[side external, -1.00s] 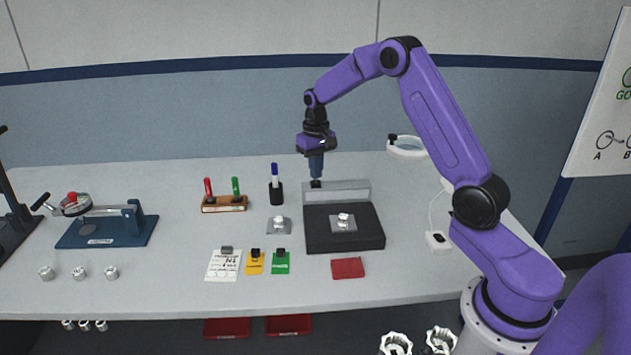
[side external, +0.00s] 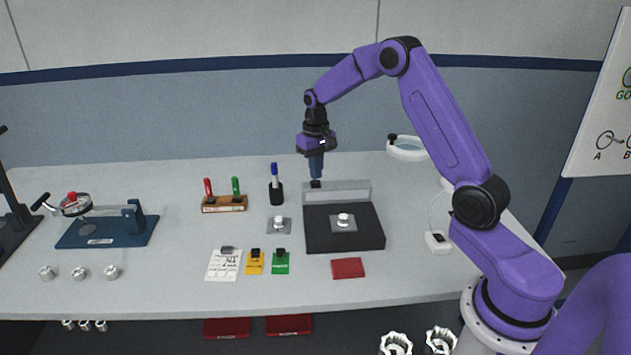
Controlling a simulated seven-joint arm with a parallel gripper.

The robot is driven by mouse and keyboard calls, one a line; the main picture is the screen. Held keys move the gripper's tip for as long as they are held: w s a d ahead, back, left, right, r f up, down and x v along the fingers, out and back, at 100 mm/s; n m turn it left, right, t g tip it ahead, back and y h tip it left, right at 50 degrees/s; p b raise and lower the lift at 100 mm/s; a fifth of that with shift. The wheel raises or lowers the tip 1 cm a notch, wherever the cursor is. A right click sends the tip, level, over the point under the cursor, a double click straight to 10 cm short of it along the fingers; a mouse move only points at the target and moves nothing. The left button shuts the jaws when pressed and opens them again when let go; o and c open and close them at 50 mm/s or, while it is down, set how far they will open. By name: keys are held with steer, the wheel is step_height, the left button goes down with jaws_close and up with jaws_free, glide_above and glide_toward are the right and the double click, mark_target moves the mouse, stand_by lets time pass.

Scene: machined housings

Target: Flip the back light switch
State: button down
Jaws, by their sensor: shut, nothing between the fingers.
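My gripper (side external: 316,184) points straight down at the left end of a long grey bar (side external: 345,187) that stands along the back edge of a black block (side external: 322,238). The fingers are shut, with a small dark shape at their tips. I cannot tell whether that shape is the fingertips or a switch, or whether they touch the bar. A small white box with a dark top (side external: 438,242), which looks like a switch, sits at the right of the table. A thin cord runs up from it toward a white ring lamp (side external: 407,155). No switch is clearly readable on the bar.
A metal part on a grey plate (side external: 343,222) sits on the black block. Cards and a red pad (side external: 347,268) lie in front. A blue fixture (side external: 105,230) stands far left.

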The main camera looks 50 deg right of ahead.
mark_target(316, 183)
steer(key=shift+f, duration=0.95)
stand_by(0.6)
steer(key=shift+r, duration=3.55)
steer(key=shift+a, duration=0.1)
steer(key=s+a+r+n, duration=0.2)
steer(key=s+a+n, duration=0.2)
steer(key=s+a, duration=0.5)
steer(key=s+a+r+n, duration=0.2)
steer(key=s+a+n, duration=0.2)
steer(key=s+a, duration=0.5)
steer(key=s+f+n, duration=0.1)
steer(key=s+n, duration=0.6)
steer(key=s, duration=1.3)
steer(key=shift+s+a+n, duration=0.25)
steer(key=shift+a+n, duration=0.05)
steer(key=shift+a, duration=0.15)
